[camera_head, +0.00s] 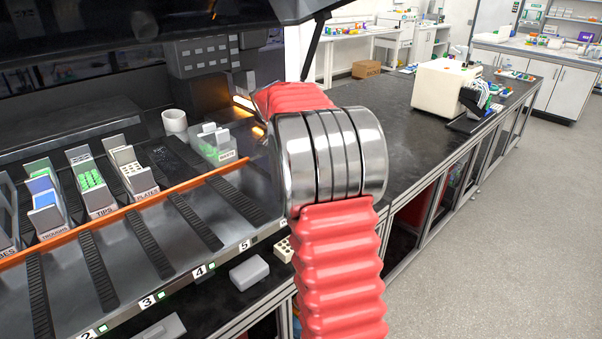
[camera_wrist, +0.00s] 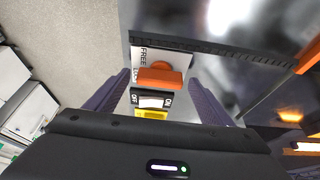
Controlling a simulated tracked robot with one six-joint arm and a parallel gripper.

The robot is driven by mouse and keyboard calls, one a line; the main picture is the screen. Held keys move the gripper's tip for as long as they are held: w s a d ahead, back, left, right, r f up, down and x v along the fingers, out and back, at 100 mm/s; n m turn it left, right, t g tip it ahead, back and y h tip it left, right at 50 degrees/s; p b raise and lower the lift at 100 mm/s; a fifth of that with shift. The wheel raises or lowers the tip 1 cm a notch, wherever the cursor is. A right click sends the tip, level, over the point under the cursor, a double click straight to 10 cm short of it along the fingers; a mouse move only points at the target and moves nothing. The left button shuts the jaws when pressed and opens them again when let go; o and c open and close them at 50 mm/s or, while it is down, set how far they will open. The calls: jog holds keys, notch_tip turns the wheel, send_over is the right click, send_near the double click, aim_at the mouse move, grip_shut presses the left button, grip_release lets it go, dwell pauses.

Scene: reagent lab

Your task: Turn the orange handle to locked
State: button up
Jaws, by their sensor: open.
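The orange handle (camera_wrist: 160,77) shows in the wrist view, on a white plate with the word FREE beside it. It lies crosswise in the picture. My gripper (camera_wrist: 159,82) is open, with one dark purple finger on each side of the handle. Gaps show between the fingers and the handle; I cannot tell how far the fingertips are from the panel. In the head view my red and silver arm covers this area, so neither handle nor gripper shows there.
An OFF/ON rocker switch (camera_wrist: 151,101) and a yellow part (camera_wrist: 151,114) sit close to the handle. The deck holds labelled racks, such as the tips rack (camera_head: 91,184), behind an orange rail (camera_head: 150,203). A beige machine (camera_head: 444,91) stands on the dark bench.

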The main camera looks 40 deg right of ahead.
jog(key=v, duration=1.3)
jog(key=shift+a+r, duration=0.2)
jog(key=shift+r, duration=0.05)
jog(key=s+a+f+n+t+y, duration=0.1)
jog(key=s+a+f+n, duration=0.2)
jog(key=a+f+n, duration=0.5)
jog(key=s+a+f+n+t+y, duration=0.1)
jog(key=s+a+n, duration=0.4)
jog(key=s+a, duration=0.6)
jog(key=s+a+f+n+t+y, duration=0.1)
jog(key=s+a+n+t+y, duration=0.1)
jog(key=s+a, duration=0.8)
jog(key=a+n+t, duration=0.1)
jog(key=a+n, duration=0.1)
jog(key=shift+s+a+f+n+t, duration=0.3)
jog(key=shift+s+f+n, duration=0.1)
